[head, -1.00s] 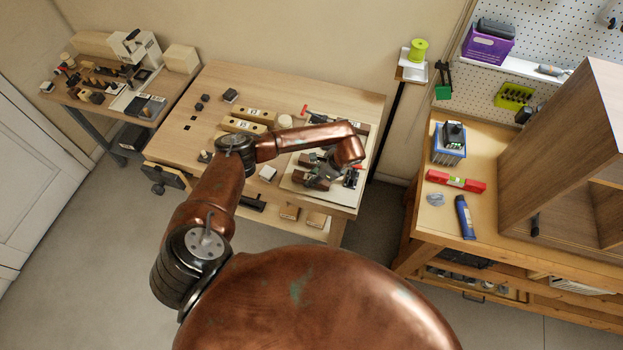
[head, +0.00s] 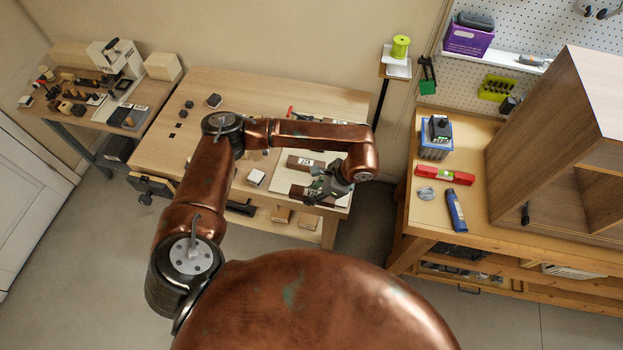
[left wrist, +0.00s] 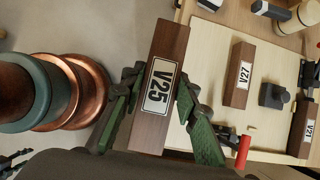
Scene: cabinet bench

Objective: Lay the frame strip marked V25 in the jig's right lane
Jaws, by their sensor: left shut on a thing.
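The frame strip marked V25 (left wrist: 160,88) is a dark brown wooden bar with a white label. It is held between the green fingers of my left gripper (left wrist: 158,95), gripped around its middle, and the label is readable. In the head view my left gripper (head: 328,187) is over the near right part of the workbench, with one dark end of the strip (head: 298,192) showing beside it. A strip marked V27 (left wrist: 240,75) lies on a pale board (left wrist: 208,70). I cannot make out the jig's lanes; my arm covers part of the bench. My right gripper is not in view.
Another labelled dark strip (left wrist: 303,130) and a small grey block (left wrist: 272,95) are near V27. A red-handled tool (left wrist: 243,150) is close to the gripper. A side bench (head: 415,215) with a red level (head: 444,175) stands to the right, across a floor gap.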

